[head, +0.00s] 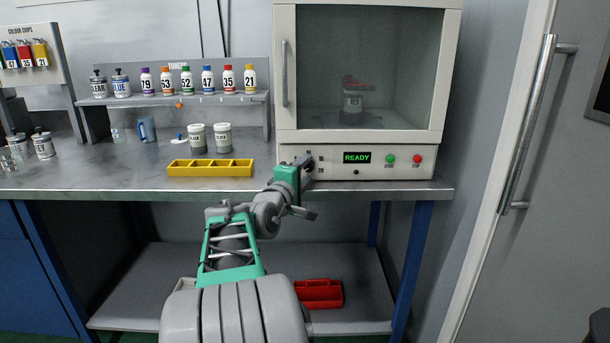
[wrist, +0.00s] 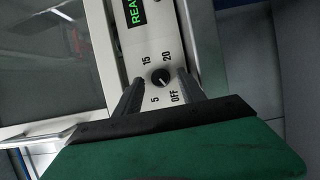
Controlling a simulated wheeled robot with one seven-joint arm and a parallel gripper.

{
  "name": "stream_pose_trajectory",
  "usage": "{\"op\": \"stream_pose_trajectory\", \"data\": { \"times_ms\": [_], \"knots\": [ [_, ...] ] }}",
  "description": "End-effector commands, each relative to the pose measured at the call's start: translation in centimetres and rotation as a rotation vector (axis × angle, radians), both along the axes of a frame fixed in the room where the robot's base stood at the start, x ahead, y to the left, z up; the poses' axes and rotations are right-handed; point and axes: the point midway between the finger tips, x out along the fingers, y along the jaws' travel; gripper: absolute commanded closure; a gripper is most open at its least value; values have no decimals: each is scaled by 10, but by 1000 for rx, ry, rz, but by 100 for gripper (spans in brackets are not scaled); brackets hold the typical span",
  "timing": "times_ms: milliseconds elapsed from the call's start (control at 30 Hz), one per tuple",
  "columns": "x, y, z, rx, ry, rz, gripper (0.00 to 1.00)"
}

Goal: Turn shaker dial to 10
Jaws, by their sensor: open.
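The shaker (head: 450,90) is a white cabinet with a closed glass door and a lit READY display (head: 357,157). Its small black dial (wrist: 160,76) shows in the wrist view, with labels 15, 20, OFF and 5 around it. The 10 label is not visible there, with a finger covering that side. The dial's pale mark seems to face OFF, but it is small. My gripper (wrist: 159,84) is open, one finger on each side of the dial; contact cannot be told. In the head view my gripper (head: 304,170) is at the panel's left end and hides the dial.
A yellow tray (head: 210,168) and two jars (head: 197,138) stand left of the shaker. Numbered bottles (head: 186,80) line a shelf. Green (head: 390,158) and red (head: 417,158) buttons sit right of the display. A door handle (wrist: 60,133) lies beside my gripper.

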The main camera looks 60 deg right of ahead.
Motion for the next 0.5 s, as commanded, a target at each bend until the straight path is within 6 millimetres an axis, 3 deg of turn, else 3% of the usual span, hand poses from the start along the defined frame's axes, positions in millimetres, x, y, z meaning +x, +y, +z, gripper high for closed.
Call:
{"op": "stream_pose_trajectory", "data": {
  "times_ms": [267,500],
  "knots": [
    [1,-5,0,0,-1,2,53],
    [1,-5,0,1,-2,2,71]
  ]
}}
